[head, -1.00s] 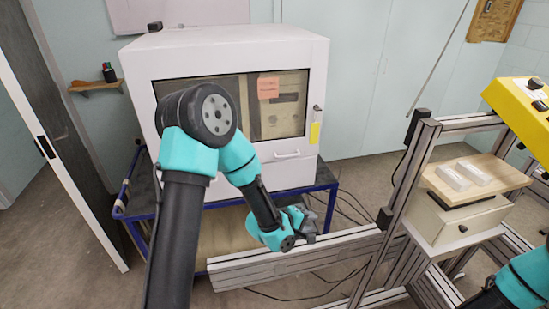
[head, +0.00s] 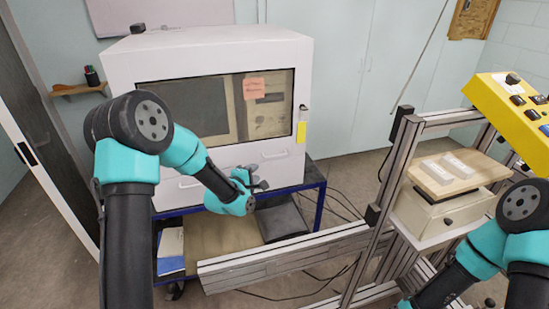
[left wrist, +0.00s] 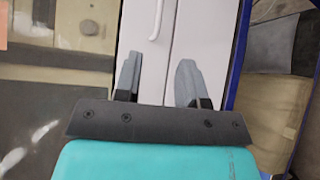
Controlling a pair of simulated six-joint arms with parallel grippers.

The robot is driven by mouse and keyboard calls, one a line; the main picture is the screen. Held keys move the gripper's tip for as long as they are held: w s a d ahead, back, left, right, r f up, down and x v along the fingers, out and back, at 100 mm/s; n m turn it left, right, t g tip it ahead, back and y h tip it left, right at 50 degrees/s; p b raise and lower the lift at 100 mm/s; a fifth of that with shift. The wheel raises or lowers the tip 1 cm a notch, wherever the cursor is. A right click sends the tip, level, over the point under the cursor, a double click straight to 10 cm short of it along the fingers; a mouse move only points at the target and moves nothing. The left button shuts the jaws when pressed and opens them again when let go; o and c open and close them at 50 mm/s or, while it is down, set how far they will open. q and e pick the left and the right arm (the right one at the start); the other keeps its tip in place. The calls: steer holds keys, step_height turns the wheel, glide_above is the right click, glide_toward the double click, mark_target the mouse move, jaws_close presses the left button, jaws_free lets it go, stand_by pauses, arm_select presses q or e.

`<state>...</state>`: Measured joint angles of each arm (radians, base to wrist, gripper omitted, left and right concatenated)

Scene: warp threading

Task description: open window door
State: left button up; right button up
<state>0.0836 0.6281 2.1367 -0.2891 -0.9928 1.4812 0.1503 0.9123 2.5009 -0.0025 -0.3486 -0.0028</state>
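A white cabinet (head: 207,45) stands on a blue-framed cart, with a dark window door (head: 187,110) across its front. The window appears closed. A pale bar handle (head: 275,154) sits below the window at the right; it also shows in the left wrist view (left wrist: 157,18). My left gripper (head: 258,184) is in front of the lower right of the cabinet, below the handle. In the left wrist view its two grey fingers (left wrist: 157,80) are apart with nothing between them, and the handle lies beyond them. My right arm is at the lower right; its gripper is out of frame.
A pink note (head: 254,88) is on the window and a yellow tag (head: 301,132) hangs at its right edge. An aluminium frame (head: 290,252) runs low in front of the cart. A yellow control box (head: 510,105) and a wooden board (head: 455,175) stand at right.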

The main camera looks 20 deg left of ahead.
mark_target(275, 156)
arm_select(q)
steer(key=x, duration=1.6)
steer(key=shift+f, duration=0.1)
jaws_close()
